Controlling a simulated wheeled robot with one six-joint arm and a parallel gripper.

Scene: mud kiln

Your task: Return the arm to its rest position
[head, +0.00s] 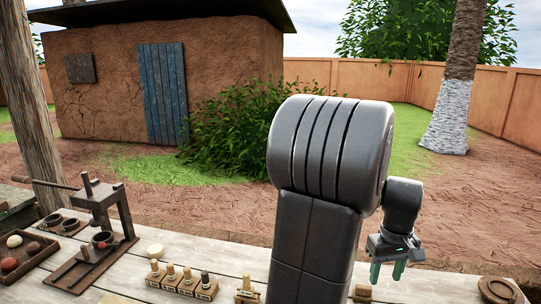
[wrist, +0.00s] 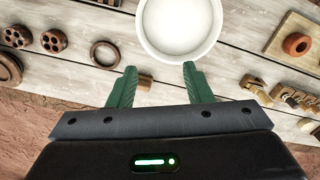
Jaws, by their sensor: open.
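My gripper (head: 387,270) hangs at the right of the head view, above the wooden table (head: 232,271), with its green fingers pointing down. In the wrist view my gripper (wrist: 155,84) shows two green fingers spread apart with nothing between them. My arm stands upright in the middle of the head view, its large dark elbow joint at the top. It hides part of the table behind it.
A white bowl (wrist: 180,50) lies just beyond the fingertips in the wrist view. Several stamps (head: 183,281), a press (head: 105,225) and a tray of balls (head: 22,255) stand on the table's left side. A round disc (head: 496,291) lies at right.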

